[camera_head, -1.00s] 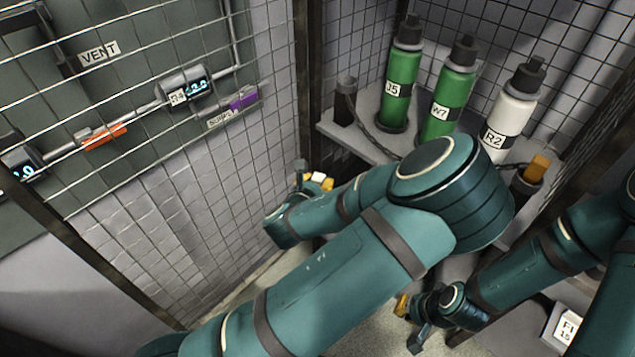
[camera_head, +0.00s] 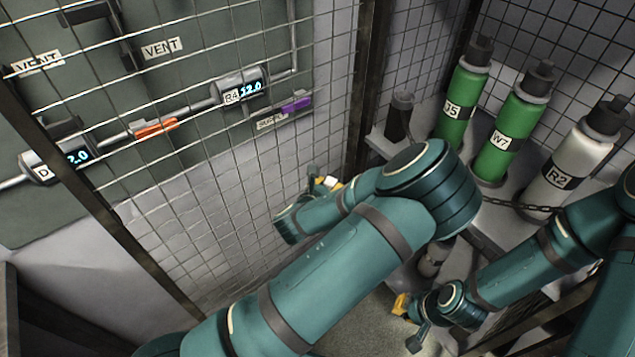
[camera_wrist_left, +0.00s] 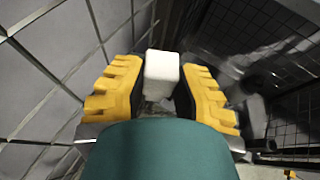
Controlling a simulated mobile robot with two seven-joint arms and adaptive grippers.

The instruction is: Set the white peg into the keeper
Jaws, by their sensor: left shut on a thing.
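The white peg (camera_wrist_left: 162,72) is a small pale block, held between the ridged yellow fingers of my left gripper (camera_wrist_left: 160,90) in the left wrist view. In the head view my left gripper (camera_head: 322,184) is small and partly hidden behind its own arm, close to the wire mesh, with a bit of the white peg (camera_head: 332,182) showing. My right gripper (camera_head: 408,322) hangs low at the bottom centre, away from the peg; its finger opening is unclear. I cannot tell which part is the keeper.
A wire mesh (camera_head: 250,190) stands before a panel with a pipe, gauges (camera_head: 240,90), an orange handle (camera_head: 155,128) and a purple part (camera_head: 296,104). At right, green bottles (camera_head: 463,95) and a white bottle (camera_head: 572,160) stand on a shelf beside a dark post (camera_head: 398,118), with a chain (camera_head: 530,207).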

